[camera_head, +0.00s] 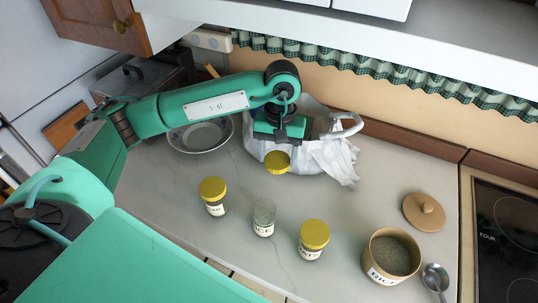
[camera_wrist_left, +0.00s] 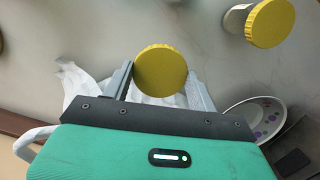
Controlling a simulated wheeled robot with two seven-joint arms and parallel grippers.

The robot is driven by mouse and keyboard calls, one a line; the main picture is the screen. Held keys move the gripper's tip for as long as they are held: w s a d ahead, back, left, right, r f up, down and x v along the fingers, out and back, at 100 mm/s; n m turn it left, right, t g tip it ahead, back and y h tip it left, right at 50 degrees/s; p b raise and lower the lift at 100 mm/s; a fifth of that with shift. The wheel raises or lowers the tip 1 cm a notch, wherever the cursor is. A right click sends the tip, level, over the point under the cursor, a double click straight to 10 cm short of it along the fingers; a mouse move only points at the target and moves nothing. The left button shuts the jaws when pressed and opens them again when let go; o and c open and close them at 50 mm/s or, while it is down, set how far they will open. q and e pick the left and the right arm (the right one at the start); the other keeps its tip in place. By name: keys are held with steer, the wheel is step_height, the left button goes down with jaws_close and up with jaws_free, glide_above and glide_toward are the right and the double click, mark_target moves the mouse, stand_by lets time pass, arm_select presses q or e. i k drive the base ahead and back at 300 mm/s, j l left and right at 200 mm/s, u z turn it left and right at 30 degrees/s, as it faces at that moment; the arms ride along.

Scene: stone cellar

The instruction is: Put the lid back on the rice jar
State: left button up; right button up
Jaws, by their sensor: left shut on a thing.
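My left gripper (camera_head: 278,148) is shut on a yellow lid (camera_head: 277,163), held in front of a white bag, above the counter. In the left wrist view the lid (camera_wrist_left: 160,70) sits between the two fingers of the gripper (camera_wrist_left: 160,82). An open glass jar (camera_head: 264,218) with pale contents stands below the lid in the head view, its label partly readable as "CE". A tan canister (camera_head: 374,262) labelled like "RICE" also stands open, with greyish contents. A round wooden lid with a knob (camera_head: 424,211) lies behind it. My right gripper is not in view.
Yellow-lidded jars stand left (camera_head: 213,196) and right (camera_head: 313,239) of the open glass jar. A white bag (camera_head: 325,155) lies behind the gripper, a plate (camera_head: 200,136) to its left. A spoon (camera_head: 436,279) and hob (camera_head: 505,235) are at right.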

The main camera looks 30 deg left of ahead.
mark_target(263, 210)
steer(key=k+j+z, duration=0.1)
steer(key=j, duration=0.3)
steer(key=k+j+z, duration=0.15)
steer(key=j, duration=0.25)
steer(key=k+j+z, duration=0.1)
steer(key=j, duration=0.3)
steer(key=k+j+z, duration=0.15)
steer(key=j, duration=0.2)
